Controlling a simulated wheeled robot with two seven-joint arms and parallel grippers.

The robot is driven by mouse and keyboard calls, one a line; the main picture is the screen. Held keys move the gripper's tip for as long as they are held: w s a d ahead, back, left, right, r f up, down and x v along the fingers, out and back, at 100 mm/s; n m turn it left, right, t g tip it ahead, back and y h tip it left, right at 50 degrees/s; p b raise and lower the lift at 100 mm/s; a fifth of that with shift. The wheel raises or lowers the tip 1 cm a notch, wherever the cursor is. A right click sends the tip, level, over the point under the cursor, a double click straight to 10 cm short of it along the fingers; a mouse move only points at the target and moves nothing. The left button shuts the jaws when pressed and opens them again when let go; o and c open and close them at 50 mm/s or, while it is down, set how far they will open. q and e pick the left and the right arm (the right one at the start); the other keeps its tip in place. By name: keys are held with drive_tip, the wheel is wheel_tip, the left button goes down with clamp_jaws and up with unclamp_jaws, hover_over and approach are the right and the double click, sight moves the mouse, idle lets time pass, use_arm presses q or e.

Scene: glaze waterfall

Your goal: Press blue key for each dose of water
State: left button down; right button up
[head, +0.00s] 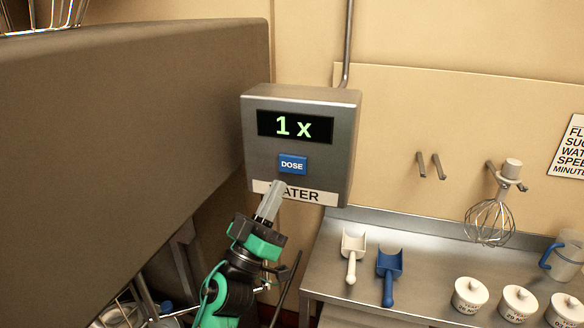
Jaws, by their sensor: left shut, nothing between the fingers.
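A grey metal dispenser box (258,168) hangs on the wall at the centre of the head view. Its dark display (295,126) reads "1 x" in green. The blue key (292,164) marked "DOSE" sits below the display. A white label (310,195) under it reads "WATER", its first letter hidden by my gripper. My left gripper (274,188) is shut and empty, pointing up, with its tips a little below the blue key in the picture. I cannot tell how far the tips are from the box front. My right gripper is not in view.
A large brown-grey body (130,110) fills the left side, close to the box. A steel counter (420,275) at right holds a white scoop (352,252), a blue scoop (389,272) and lidded white jars (470,294). A whisk (490,218) hangs above it.

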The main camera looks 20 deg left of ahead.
sight(295, 159)
use_arm(q)
drive_tip(key=shift+w+d+b, duration=0.1)
drive_tip(key=shift+w+b, duration=0.35)
drive_tip(key=shift+w, duration=2.45)
drive_tip(key=shift+w, duration=0.15)
drive_tip(key=shift+w, duration=0.25)
drive_tip(key=shift+w, duration=0.5)
drive_tip(key=shift+s, duration=0.15)
idle(0.5)
drive_tip(key=shift+s+p, duration=0.4)
drive_tip(key=shift+s, duration=0.35)
